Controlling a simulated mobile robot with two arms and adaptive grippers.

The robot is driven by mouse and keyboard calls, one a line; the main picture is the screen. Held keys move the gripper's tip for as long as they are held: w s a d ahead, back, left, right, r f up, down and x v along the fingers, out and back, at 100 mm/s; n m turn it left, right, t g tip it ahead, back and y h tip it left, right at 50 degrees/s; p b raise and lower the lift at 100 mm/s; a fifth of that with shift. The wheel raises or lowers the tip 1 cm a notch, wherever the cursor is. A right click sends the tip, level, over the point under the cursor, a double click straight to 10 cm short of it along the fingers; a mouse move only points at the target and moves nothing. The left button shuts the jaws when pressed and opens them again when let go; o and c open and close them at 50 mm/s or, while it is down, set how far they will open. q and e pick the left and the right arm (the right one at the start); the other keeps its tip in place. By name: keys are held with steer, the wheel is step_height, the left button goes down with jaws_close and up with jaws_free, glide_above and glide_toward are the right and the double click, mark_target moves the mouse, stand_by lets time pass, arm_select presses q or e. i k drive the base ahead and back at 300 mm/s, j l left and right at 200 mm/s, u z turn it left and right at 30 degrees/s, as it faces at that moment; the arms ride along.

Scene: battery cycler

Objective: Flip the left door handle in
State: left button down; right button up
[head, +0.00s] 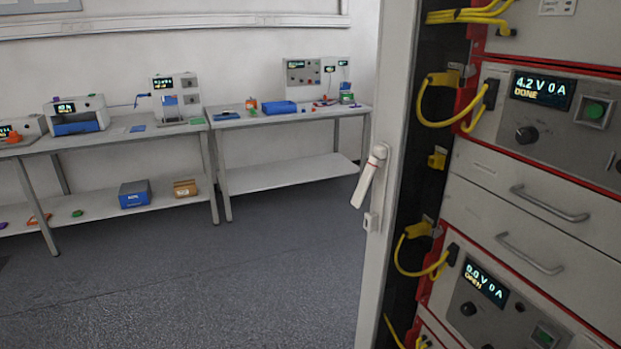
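The left door handle (370,174) is a white lever on the edge of the open cabinet door (391,130). The door stands open on the left side of the cabinet. Neither of my grippers shows in the head view.
The battery cycler cabinet (485,175) fills the right, with drawers, displays and yellow cables (437,112) near the door. Benches (240,122) with instruments and boxes line the back wall. The grey floor (200,285) left of the door is clear.

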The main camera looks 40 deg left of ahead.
mark_target(374, 163)
steer(key=u, duration=0.95)
